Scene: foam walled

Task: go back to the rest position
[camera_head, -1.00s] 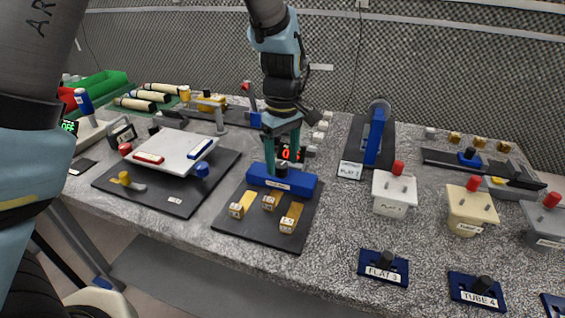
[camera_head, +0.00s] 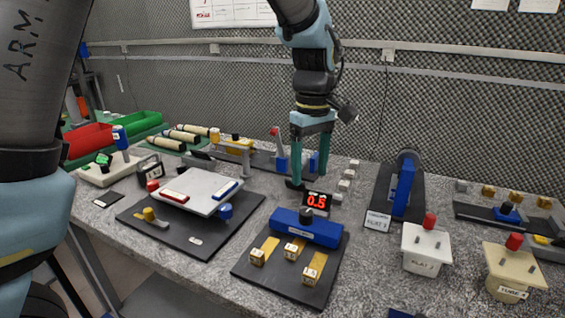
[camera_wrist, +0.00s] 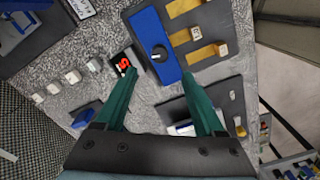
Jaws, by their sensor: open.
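My gripper (camera_head: 310,165) has two green fingers, spread apart with nothing between them. In the head view it hangs above the table, behind the blue block with the black knob (camera_head: 307,227). In the wrist view the fingers (camera_wrist: 160,85) point toward that blue block (camera_wrist: 157,50), apart from it. The red display reading 0.5 (camera_head: 317,201) stands just behind the block. The rest position itself has no mark that I can see.
A white plate on a dark base (camera_head: 199,190) lies to the left. A blue upright stand (camera_head: 403,187) and a white box with a red knob (camera_head: 427,248) stand to the right. Red and green bins (camera_head: 88,142) are at the back left. A foam wall rises behind the table.

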